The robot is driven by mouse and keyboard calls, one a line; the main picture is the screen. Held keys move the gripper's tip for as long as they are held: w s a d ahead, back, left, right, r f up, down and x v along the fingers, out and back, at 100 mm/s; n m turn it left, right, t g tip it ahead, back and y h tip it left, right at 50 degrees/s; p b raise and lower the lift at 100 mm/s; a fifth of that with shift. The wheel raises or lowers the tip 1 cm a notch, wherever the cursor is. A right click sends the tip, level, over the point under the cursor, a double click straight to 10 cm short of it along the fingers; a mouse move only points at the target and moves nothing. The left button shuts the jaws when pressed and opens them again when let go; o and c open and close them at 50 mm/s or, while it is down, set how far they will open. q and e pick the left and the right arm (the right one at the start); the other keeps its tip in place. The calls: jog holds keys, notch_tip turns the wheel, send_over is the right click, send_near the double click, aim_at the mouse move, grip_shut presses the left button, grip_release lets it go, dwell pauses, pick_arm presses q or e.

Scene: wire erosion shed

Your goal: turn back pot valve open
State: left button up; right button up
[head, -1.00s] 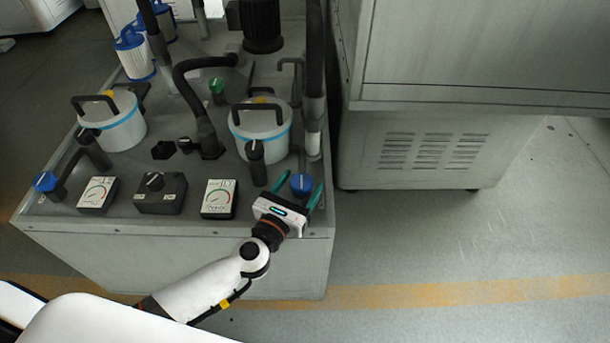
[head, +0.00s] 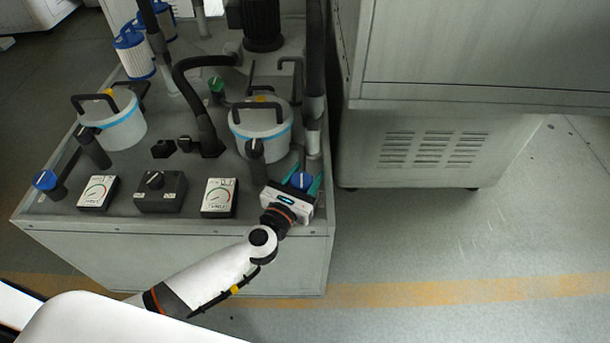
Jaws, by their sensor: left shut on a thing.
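Two white pots with blue bands and black handles stand on the grey machine top: a left pot (head: 112,125) and a right pot (head: 262,131). A blue valve knob (head: 45,180) is at the front left. Another blue valve knob (head: 301,180) is at the front right corner, right of the right pot. My left gripper (head: 304,181) has its teal fingers on either side of this right knob and is shut on it; its body hides part of the valve below. I cannot tell which knob belongs to a back pot. My right gripper is not in view.
Two gauges (head: 97,192) (head: 220,197) and a dark switch box (head: 160,191) line the front edge. A green knob (head: 216,85) is farther back. Black hoses (head: 202,120) rise behind. A large grey cabinet (head: 440,150) stands at right; the floor before it is clear.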

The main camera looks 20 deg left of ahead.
pick_arm(q)
jog(key=shift+n+y, duration=0.4)
jog(key=shift+y+p, duration=0.3)
jog(key=shift+y, duration=0.2)
jog(key=shift+n+y, duration=0.5)
jog(key=shift+n, duration=0.1)
jog(key=shift+a+n+y, duration=0.1)
jog(key=shift+n+y, duration=0.2)
jog(key=shift+y, duration=0.3)
jog(key=shift+n+y, duration=0.5)
jog(key=shift+y, duration=0.1)
jog(key=n+y+b, duration=0.1)
jog(key=y, duration=0.1)
jog(key=n+g+y+b, duration=0.1)
jog(key=y, duration=0.1)
jog(key=n+y, duration=0.1)
jog(key=y, duration=0.1)
jog(key=shift+a+n+b, duration=0.4)
jog(key=shift+s+g, duration=0.1)
jog(key=shift+g, duration=0.2)
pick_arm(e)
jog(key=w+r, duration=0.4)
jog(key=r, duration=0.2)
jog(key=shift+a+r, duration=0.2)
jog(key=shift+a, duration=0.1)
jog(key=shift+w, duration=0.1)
pick_arm(q)
jog(key=o, duration=1)
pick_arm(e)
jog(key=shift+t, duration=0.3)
